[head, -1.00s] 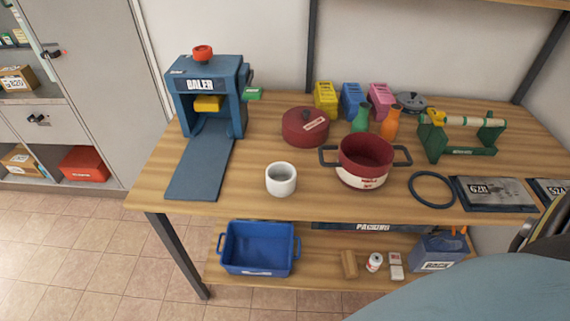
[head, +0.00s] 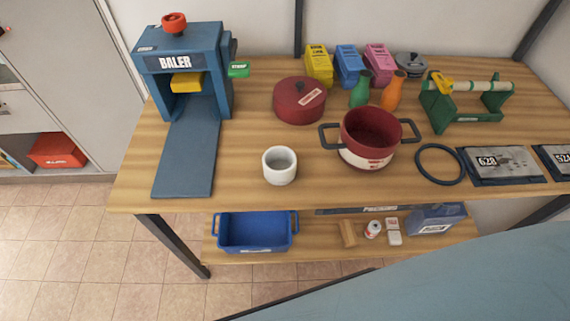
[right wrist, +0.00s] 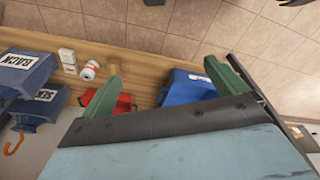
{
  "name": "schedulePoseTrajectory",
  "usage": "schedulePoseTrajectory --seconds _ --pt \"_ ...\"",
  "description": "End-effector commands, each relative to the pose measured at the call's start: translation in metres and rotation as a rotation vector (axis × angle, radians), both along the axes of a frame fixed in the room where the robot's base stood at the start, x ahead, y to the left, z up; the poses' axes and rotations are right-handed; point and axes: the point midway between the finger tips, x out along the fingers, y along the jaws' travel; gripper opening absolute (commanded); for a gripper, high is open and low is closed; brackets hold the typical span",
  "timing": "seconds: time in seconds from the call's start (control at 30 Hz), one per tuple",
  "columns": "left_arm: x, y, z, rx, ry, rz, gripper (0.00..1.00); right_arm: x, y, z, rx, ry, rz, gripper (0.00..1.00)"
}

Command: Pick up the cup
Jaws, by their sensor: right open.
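A white cup (head: 280,168) stands upright on the wooden table (head: 250,197), near its front edge, left of the red and white pot. Its opening faces up and looks empty. In the right wrist view my right gripper (right wrist: 165,85) is open, its two green fingers wide apart with nothing between them. It points toward the lower shelf and floor; the cup does not show there. In the head view a pale blue part of my arm covers the lower right, and neither gripper shows.
A blue baler (head: 190,85) stands left of the cup. The red pot (head: 368,138) with side handles is to its right, a red lidded pot (head: 299,104) behind. A black ring (head: 440,165) lies further right. A blue bin (head: 253,232) sits on the lower shelf.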

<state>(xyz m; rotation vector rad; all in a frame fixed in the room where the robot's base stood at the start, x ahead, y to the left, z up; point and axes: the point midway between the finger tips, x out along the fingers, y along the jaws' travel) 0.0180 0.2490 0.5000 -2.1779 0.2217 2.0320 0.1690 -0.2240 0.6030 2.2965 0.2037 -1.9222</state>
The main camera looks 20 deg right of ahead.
Motion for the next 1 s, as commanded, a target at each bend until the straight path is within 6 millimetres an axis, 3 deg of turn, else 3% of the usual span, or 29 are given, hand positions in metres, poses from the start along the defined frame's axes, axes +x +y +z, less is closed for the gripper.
schedulePoseTrajectory --seconds 0.1,0.3,0.57,0.7,1.0 --pt "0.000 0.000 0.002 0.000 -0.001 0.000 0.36 0.030 0.004 0.054 0.004 -0.035 -0.007 0.97" --pt "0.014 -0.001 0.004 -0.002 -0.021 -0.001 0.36 0.054 0.007 0.137 0.008 -0.071 -0.013 0.97" --pt "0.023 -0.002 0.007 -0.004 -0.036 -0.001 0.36 0.067 0.009 0.219 0.028 -0.142 0.004 0.97" --pt "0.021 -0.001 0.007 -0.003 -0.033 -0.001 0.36 0.083 0.018 0.265 0.081 -0.267 0.072 0.97" --pt "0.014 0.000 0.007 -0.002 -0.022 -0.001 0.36 0.135 0.044 0.300 0.235 -0.607 0.227 0.97"
